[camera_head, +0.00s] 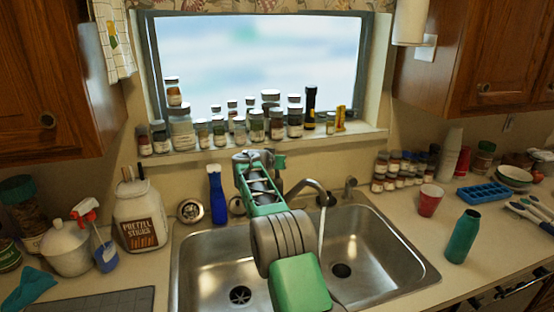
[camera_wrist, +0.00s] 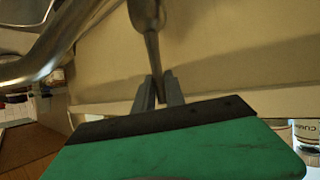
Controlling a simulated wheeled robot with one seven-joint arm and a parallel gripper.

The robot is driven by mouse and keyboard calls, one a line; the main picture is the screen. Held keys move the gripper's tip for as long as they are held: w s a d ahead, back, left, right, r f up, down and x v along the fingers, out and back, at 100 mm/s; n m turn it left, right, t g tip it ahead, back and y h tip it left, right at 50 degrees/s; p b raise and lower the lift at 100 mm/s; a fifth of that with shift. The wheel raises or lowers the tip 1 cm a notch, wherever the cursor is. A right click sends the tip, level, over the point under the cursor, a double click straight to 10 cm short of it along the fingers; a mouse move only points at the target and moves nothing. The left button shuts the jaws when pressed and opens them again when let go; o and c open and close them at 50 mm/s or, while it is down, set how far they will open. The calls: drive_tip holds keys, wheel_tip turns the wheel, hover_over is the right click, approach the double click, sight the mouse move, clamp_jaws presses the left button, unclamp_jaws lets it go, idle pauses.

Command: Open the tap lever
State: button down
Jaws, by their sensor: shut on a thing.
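The tap spout (camera_head: 305,186) arches over the right-hand basin of the steel sink. A thin pale stream (camera_head: 321,235), like running water, drops from its end. The spout is a curved metal pipe at the left of the wrist view (camera_wrist: 45,65). The tap lever (camera_wrist: 150,40) is a slim metal handle coming down from the top of the wrist view. My gripper (camera_wrist: 157,92) is shut on the lever's narrow end, with a finger on each side. In the head view my arm reaches over the sink and hides the lever and most of my gripper.
Several jars (camera_head: 220,130) line the window sill close behind my arm. A blue bottle (camera_head: 217,195) stands left of my arm behind the sink. A red cup (camera_head: 430,200) and a teal bottle (camera_head: 463,237) stand on the right counter. The basins look empty.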

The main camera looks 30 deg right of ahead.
drive_tip(key=shift+r, duration=0.1)
drive_tip(key=c, duration=1.4)
unclamp_jaws()
drive_tip(key=shift+c, duration=0.2)
drive_tip(key=b+v, duration=0.3)
drive_tip(key=v, duration=0.4)
drive_tip(key=shift+s+a, duration=0.25)
drive_tip(key=shift+s, duration=0.05)
drive_tip(key=shift+r, duration=0.15)
drive_tip(key=s+a+f+n+g+y, duration=0.1)
drive_tip(key=s+a+n+y, duration=0.15)
drive_tip(key=s+a, duration=0.6)
drive_tip(key=s+a+f+n+g+y, duration=0.1)
drive_tip(key=s+a+n+y, duration=0.15)
drive_tip(key=s+a, duration=0.65)
drive_tip(key=s+a+f+n+g+y, duration=0.1)
drive_tip(key=s+a+f, duration=0.1)
drive_tip(key=s, duration=0.6)
drive_tip(key=s+a+f+n+g+y, duration=0.1)
drive_tip(key=s+f, duration=0.4)
drive_tip(key=s, duration=0.4)
drive_tip(key=s+a+f+g+y, duration=0.1)
drive_tip(key=s+f, duration=0.3)
drive_tip(key=s, duration=0.4)
drive_tip(key=shift+s+a+n+g, duration=0.4)
drive_tip(key=shift+a, duration=0.5)
